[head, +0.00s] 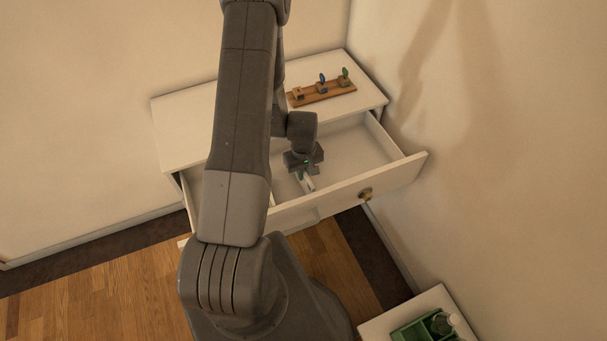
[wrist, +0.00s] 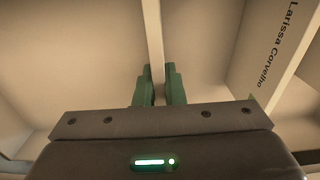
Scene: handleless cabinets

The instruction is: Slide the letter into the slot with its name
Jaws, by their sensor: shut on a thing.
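My gripper (head: 304,168) reaches down into the open white drawer (head: 352,143). In the wrist view its green fingers (wrist: 157,88) are shut on a thin pale strip (wrist: 155,40), seen edge-on and running away from the fingers. I cannot tell for sure whether this strip is the letter or a divider. A small pale piece (head: 307,184) shows just below the gripper in the head view. In the wrist view, a pale panel (wrist: 262,70) at the right bears the name "Larissa Corvelho". No other name is readable. My arm hides part of the drawer.
A wooden rack (head: 322,92) with small coloured items stands on the white cabinet top (head: 180,120). A small white table (head: 378,326) with a green tray (head: 412,331) stands at the lower right. A wall is close on the right.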

